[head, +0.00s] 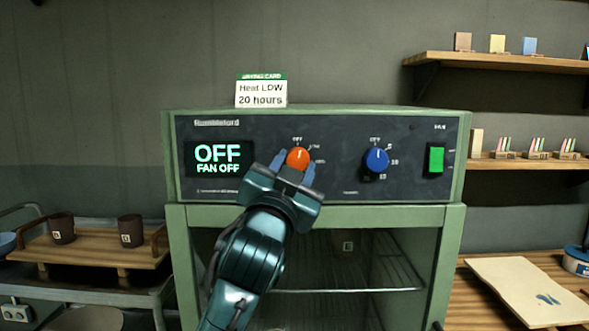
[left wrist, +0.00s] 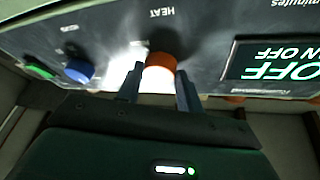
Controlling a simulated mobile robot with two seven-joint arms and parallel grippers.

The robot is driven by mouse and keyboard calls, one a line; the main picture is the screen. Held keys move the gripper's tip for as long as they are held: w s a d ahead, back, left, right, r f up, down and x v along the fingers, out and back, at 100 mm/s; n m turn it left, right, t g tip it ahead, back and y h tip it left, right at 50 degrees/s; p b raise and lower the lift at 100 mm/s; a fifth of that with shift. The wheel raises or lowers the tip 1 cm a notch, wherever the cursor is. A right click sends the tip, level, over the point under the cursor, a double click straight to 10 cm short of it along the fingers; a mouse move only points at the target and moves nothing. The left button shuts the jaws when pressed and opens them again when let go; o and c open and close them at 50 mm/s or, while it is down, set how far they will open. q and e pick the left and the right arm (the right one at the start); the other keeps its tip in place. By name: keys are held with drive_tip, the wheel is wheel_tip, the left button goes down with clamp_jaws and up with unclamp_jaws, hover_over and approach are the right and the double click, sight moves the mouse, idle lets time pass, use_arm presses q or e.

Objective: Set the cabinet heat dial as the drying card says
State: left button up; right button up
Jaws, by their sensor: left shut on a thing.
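The drying card (head: 261,92) stands on top of the green cabinet (head: 350,213) and reads "Heat LOW, 20 hours". The orange heat dial (head: 298,157) is on the cabinet's dark front panel, with its pointer up toward OFF. My left gripper (head: 293,171) is shut on the dial, a finger on each side. In the left wrist view the orange dial (left wrist: 159,74) sits between the fingers of my left gripper (left wrist: 160,88), under the word HEAT. The display (head: 218,159) reads "OFF, FAN OFF". My right gripper is not in view.
A blue dial (head: 376,160) and a green switch (head: 436,159) are to the right on the panel. A cart with a wooden tray (head: 95,252) and two dark mugs is at left. Shelves (head: 490,61) and a worktable (head: 480,310) are at right.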

use_arm(q)
drive_tip(key=m+g+h, duration=0.1)
drive_tip(key=m, duration=0.3)
drive_tip(key=m+g+h, duration=0.1)
drive_tip(key=m, duration=0.2)
drive_tip(key=shift+a+r+m+g, duration=0.2)
drive_tip(key=shift+m+g, duration=0.2)
drive_tip(key=o, duration=1)
drive_tip(key=b+v, duration=0.3)
drive_tip(key=v, duration=1)
drive_tip(key=shift+a, duration=0.1)
